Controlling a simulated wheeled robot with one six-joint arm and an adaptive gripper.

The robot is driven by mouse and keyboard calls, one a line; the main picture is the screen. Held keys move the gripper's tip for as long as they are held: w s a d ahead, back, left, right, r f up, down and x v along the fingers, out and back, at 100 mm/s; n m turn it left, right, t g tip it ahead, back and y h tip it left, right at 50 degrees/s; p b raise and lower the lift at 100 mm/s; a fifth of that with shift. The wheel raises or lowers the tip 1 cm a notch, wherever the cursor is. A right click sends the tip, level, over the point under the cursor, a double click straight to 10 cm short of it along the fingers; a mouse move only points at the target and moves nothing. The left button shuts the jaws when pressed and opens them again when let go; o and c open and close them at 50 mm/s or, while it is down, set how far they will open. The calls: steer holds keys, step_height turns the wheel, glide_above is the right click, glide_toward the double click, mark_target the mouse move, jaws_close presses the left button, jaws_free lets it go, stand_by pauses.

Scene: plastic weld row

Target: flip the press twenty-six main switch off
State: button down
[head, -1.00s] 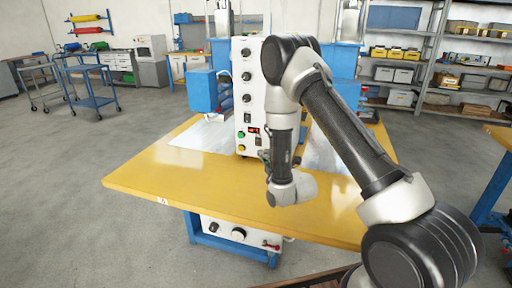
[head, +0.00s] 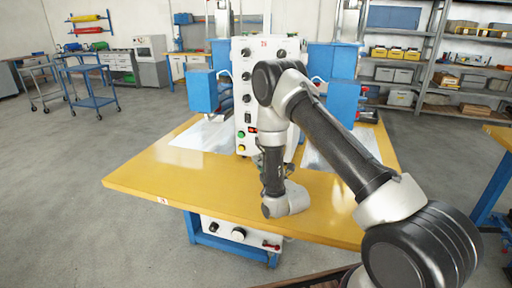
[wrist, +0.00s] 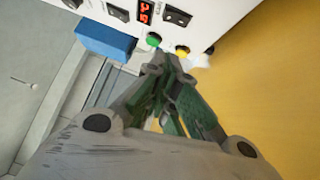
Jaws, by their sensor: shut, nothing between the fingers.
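The white press panel (head: 244,95) stands upright on the yellow table, with a red mark, likely 26, at its top. In the wrist view its lower part shows a red display (wrist: 146,11), a black rocker switch (wrist: 178,16), a second dark rocker (wrist: 118,12), a green button (wrist: 153,40) and a yellow button (wrist: 182,51). I cannot read which control is the main switch. My gripper (wrist: 166,62) is shut and empty, its fingertips close to the green and yellow buttons; contact is unclear. In the head view my arm hides the gripper and part of the panel.
The yellow table (head: 150,180) is clear at the front left. Blue press parts (head: 203,91) flank the panel. A white control box (head: 228,230) with knobs and a red-handled part hangs under the table edge. A blue block (wrist: 105,42) sits left of the fingers.

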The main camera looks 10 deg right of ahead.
steer(key=w+r, duration=0.1)
steer(key=w, duration=0.8)
steer(key=shift+w+d, duration=0.2)
steer(key=shift+w, duration=0.05)
steer(key=shift+w+d+r, duration=0.15)
steer(key=shift+w+r, duration=0.1)
